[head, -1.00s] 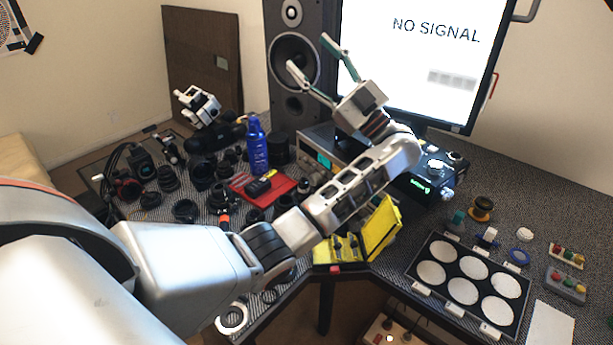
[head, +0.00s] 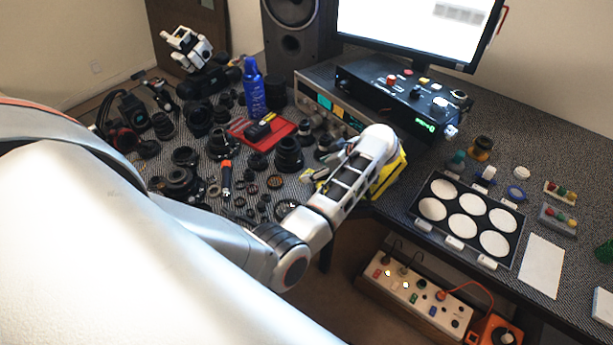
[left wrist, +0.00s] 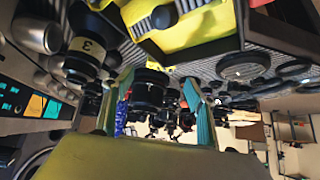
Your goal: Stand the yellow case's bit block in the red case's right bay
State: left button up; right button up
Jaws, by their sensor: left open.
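The open yellow case (head: 391,176) is at the desk's front edge in the head view, mostly behind my left arm. It also shows large at the top of the left wrist view (left wrist: 200,52), with dark pieces inside. I cannot make out which piece is the bit block. My left gripper (head: 312,180) is low at the yellow case's left, largely hidden by my arm. In the left wrist view its teal fingers (left wrist: 157,82) are apart, with nothing clearly held. A flat red object (head: 286,128) lies left of centre with a dark tool on it. I cannot tell if it is the red case.
Several black lens parts (head: 288,153) crowd the left desk, with a blue bottle (head: 254,90) behind. An electronics box (head: 395,92) stands behind the yellow case. A black tray with white discs (head: 466,212) lies right. A power strip (head: 415,290) is below the desk.

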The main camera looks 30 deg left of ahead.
aim_at(309, 172)
pick_arm(q)
jog(key=shift+a+f, duration=0.1)
jog(key=shift+a+f+b, duration=0.1)
jog(key=shift+f+b, duration=0.1)
jog(key=shift+b, duration=0.35)
jog(key=b+x, duration=0.2)
jog(key=x, duration=0.1)
jog(key=shift+b, duration=0.4)
jog(key=shift+a+f+b, duration=0.35)
jog(key=shift+b, duration=0.15)
jog(key=shift+r, duration=0.1)
pick_arm(e)
jog(key=f, duration=0.1)
jog(key=a+f, duration=0.1)
jog(key=f, duration=0.1)
jog(key=shift+w+a+f, duration=0.2)
jog(key=shift+a+f, duration=0.05)
jog(key=shift+f, duration=0.15)
pick_arm(q)
jog(key=c, duration=1.2)
jog(key=shift+c, duration=0.5)
pick_arm(e)
jog(key=shift+s+f, duration=0.1)
jog(key=shift+d, duration=0.1)
